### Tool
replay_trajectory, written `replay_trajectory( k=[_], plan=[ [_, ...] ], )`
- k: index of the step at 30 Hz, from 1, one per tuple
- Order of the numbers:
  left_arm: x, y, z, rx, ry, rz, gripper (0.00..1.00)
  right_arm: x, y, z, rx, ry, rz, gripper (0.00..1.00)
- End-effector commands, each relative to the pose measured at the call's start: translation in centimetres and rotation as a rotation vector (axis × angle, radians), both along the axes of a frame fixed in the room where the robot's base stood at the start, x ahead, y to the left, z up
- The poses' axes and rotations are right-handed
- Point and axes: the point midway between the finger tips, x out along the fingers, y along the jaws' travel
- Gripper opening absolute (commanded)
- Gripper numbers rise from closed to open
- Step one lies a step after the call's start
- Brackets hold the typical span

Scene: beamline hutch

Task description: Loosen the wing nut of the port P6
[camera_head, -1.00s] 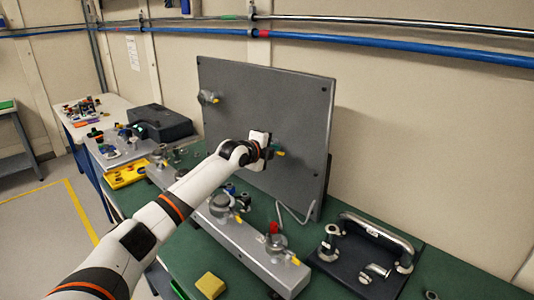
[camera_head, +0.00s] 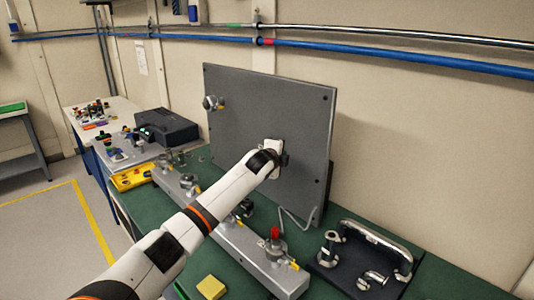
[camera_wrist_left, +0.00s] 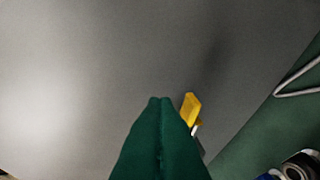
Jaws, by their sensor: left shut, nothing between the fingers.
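A grey upright panel (camera_head: 300,110) stands on the green bench. I cannot read any port label, so I cannot tell which is P6. My right gripper is out of view.
A grey rail (camera_head: 250,250) with several fittings runs along the bench front. A dark plate with a curved metal pipe (camera_head: 375,238) lies at the right. A bent metal rod (camera_head: 297,222) stands at the panel's foot. A yellow block (camera_head: 211,287) lies in front.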

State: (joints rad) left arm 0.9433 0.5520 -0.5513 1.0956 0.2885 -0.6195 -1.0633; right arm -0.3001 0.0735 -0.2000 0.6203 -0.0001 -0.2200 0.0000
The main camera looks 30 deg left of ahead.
Motion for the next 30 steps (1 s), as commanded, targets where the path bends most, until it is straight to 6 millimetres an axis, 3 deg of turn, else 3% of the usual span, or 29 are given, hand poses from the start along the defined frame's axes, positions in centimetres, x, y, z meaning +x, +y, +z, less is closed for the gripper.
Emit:
replay_trajectory(
  k=[18, 30],
  plan=[
    [1.2, -1.0, -0.2, -0.002, 0.002, 0.553, 0.0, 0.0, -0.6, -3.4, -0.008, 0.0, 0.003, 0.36],
    [1.3, -0.8, 0.0, 0.0, 0.003, 0.544, 0.0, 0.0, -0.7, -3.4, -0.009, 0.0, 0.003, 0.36]
  ],
)
